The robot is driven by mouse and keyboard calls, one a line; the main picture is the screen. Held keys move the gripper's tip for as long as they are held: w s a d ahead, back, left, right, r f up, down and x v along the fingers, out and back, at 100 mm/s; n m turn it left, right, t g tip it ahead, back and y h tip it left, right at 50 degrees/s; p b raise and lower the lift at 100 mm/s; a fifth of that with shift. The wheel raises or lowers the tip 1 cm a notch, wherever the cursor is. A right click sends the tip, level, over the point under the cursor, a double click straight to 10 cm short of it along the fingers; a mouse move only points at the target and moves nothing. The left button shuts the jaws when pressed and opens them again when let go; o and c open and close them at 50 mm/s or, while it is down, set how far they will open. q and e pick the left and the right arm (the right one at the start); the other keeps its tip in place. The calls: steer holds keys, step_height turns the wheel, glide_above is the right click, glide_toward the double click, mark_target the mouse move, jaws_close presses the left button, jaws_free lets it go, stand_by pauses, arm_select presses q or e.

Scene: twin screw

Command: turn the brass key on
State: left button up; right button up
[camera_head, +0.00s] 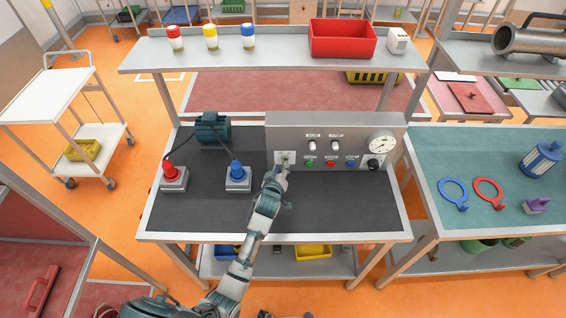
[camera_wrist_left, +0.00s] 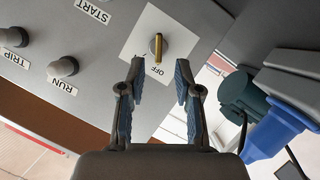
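The brass key (camera_wrist_left: 158,46) sits in a round lock on a white plate (camera_wrist_left: 139,37) of the grey control panel. In the left wrist view the key stands nearly vertical, near the "OFF" label. My left gripper (camera_wrist_left: 160,85) is open and empty, with its two fingers apart just short of the key. In the head view the left gripper (camera_head: 276,176) is at the panel's lower left, in front of the white plate (camera_head: 285,157); the key is too small to make out clearly there. My right gripper is not in view.
The panel (camera_head: 335,138) carries toggle switches, coloured buttons, a gauge (camera_head: 382,144) and a black knob. A blue plug unit (camera_head: 238,177), a red one (camera_head: 173,177) and a teal motor (camera_head: 213,130) stand left on the dark bench. The bench's right front is clear.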

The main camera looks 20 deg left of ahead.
mark_target(283, 162)
arm_select(q)
steer(key=shift+x, duration=2.2)
steer(key=shift+d, duration=0.15)
steer(key=shift+s, duration=0.15)
jaws_close()
